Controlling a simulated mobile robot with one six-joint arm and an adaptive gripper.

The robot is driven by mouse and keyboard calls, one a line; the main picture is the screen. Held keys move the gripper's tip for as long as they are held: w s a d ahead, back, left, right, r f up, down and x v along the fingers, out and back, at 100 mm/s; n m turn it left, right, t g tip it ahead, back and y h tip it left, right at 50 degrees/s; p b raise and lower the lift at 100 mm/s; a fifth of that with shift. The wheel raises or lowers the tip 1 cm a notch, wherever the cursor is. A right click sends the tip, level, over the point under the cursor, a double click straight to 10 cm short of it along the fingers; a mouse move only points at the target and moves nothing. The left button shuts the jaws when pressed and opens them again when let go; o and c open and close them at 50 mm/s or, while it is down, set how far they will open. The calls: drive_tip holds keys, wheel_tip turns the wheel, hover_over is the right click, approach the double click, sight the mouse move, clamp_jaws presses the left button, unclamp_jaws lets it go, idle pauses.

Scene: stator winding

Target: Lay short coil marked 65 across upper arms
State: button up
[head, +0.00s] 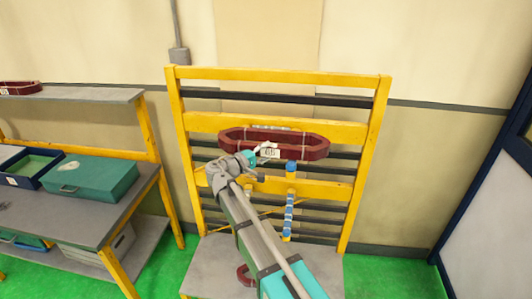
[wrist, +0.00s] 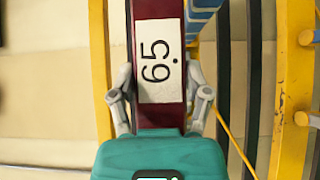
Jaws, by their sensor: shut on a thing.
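The dark red short coil (head: 315,147) is a long closed loop with a white tag. The tag on the coil (wrist: 158,60) reads 65 in the wrist view. My gripper (head: 263,153) is shut on the near side of the coil, one finger on each side of the tag in the wrist view. The coil is level in front of the yellow rack (head: 225,123), at the height of its upper part. A blue-wrapped arm (head: 291,166) shows just below the coil. I cannot tell whether the coil touches any arm; my gripper and the coil hide part of that area.
More blue wrapping (head: 288,215) runs down the rack's middle. Another dark red coil (head: 245,275) lies on the grey base shelf, partly behind my arm. A workbench (head: 95,210) at left holds a teal case (head: 90,180) and bins. A further coil (head: 18,88) lies on its upper shelf.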

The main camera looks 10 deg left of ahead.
drive_tip(key=o, duration=1.3)
drive_tip(key=shift+o, duration=0.2)
drive_tip(key=shift+r, duration=0.25)
drive_tip(key=shift+r+p, duration=0.45)
drive_tip(key=shift+p, duration=0.25)
drive_tip(key=v, duration=1.2)
